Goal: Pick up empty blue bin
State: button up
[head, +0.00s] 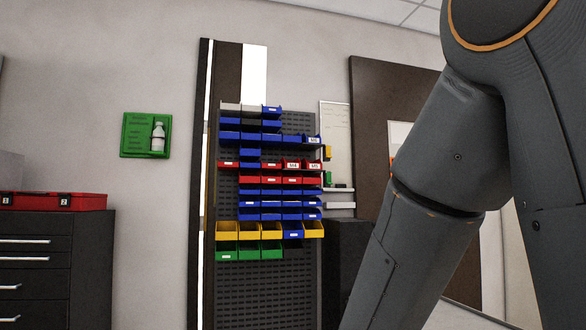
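Many small blue bins hang on a dark perforated wall panel (265,295) in the middle of the head view. One blue bin (292,230) sits in the row with the yellow bins, and another blue bin (272,111) is at the top right end of the rack. I cannot tell which bins are empty, as their insides are too small or hidden. My arm fills the right side of the view, pointing down out of the picture. My gripper is not in view.
A dark drawer cabinet (40,255) with a red case (55,201) on top stands at the left. A green eyewash station (146,135) hangs on the wall. A whiteboard (336,140) and a brown door-like panel (385,120) are right of the rack. The floor is not visible.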

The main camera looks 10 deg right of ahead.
aim_at(317, 139)
jog(key=z, duration=0.05)
jog(key=i, duration=1.05)
jog(key=z, duration=0.45)
